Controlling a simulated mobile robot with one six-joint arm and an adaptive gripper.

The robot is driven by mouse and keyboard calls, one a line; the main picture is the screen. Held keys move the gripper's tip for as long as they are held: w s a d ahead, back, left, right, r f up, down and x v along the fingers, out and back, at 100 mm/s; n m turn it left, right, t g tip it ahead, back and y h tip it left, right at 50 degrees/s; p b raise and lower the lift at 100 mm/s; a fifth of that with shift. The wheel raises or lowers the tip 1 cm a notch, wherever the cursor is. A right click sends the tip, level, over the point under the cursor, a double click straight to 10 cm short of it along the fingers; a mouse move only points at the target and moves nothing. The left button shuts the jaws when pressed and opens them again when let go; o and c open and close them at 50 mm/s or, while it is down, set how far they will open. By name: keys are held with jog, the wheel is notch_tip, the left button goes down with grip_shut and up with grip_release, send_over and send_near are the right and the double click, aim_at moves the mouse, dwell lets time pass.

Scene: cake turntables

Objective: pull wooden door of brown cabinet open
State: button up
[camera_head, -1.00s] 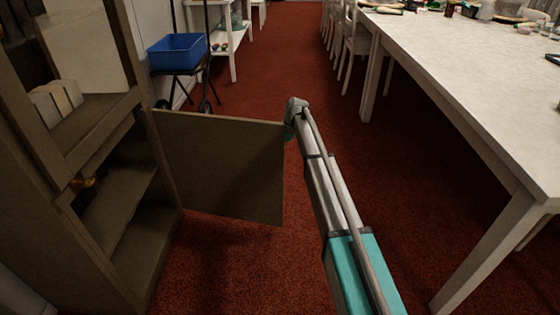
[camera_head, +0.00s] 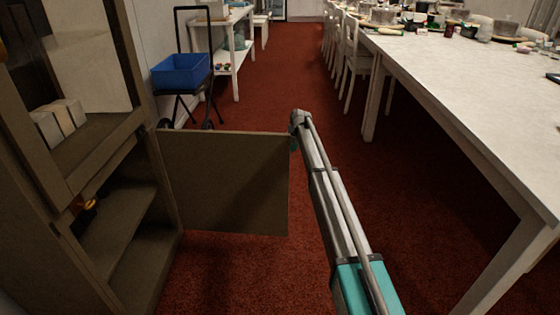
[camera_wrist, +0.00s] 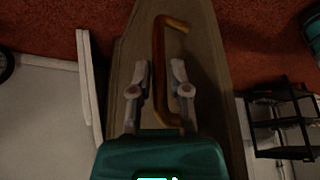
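The brown cabinet (camera_head: 68,172) stands at the left in the head view.
A long white table (camera_head: 455,65) with chairs (camera_head: 355,65) stands at the right. A blue bin (camera_head: 181,72) on a black trolley stands beyond the door, by a white shelf (camera_head: 237,60). Red carpet (camera_head: 275,75) between them is clear.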

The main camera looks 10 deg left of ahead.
jog(key=shift+o, duration=1.3)
jog(key=shift+a, duration=0.2)
